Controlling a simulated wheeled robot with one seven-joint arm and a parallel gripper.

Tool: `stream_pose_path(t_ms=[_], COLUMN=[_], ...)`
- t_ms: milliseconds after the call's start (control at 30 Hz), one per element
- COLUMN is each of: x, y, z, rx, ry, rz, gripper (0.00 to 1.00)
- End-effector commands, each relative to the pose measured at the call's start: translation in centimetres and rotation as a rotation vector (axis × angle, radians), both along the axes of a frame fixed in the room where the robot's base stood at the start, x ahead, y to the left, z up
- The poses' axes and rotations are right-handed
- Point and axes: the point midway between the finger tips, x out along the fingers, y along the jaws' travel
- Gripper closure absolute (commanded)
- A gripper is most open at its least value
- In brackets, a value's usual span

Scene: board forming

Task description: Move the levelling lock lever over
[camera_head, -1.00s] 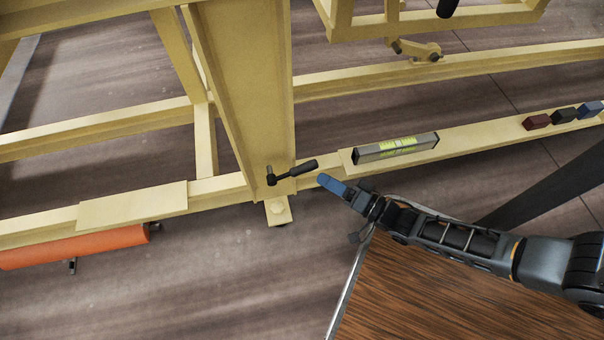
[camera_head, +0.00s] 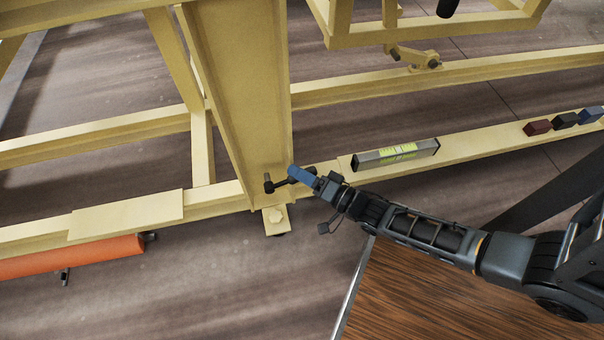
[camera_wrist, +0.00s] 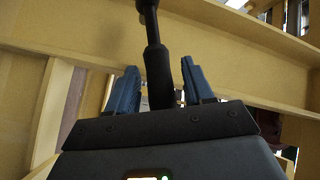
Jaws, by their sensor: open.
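The black levelling lock lever (camera_head: 270,186) sits on the yellow frame at the foot of the wide upright post. Its handle points right in the head view and is partly hidden behind my gripper (camera_head: 297,175). In the wrist view the lever (camera_wrist: 153,45) comes down from the top, and its thick grip reaches between the two blue fingers of my gripper (camera_wrist: 156,85). The fingers stand apart on either side of the grip, with a visible gap on the right. Whether the left finger touches the grip I cannot tell.
A spirit level (camera_head: 396,154) lies on the beam to the right of the lever. Small dark red, black and blue blocks (camera_head: 537,127) sit farther right on the beam. An orange roller (camera_head: 75,256) hangs below the beam at left. A wooden board (camera_head: 440,300) is at lower right.

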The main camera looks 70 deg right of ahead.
Motion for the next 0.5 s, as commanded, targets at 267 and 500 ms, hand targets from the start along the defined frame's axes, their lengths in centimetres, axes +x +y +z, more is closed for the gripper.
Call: stream_pose_path(t_ms=[267,500], x=[-0.03,-0.04], y=[0.01,0.02], z=[0.0,-0.02], rx=[0.0,0.0], ry=[0.0,0.0], rz=[0.0,0.0], gripper=[0.7,0.93])
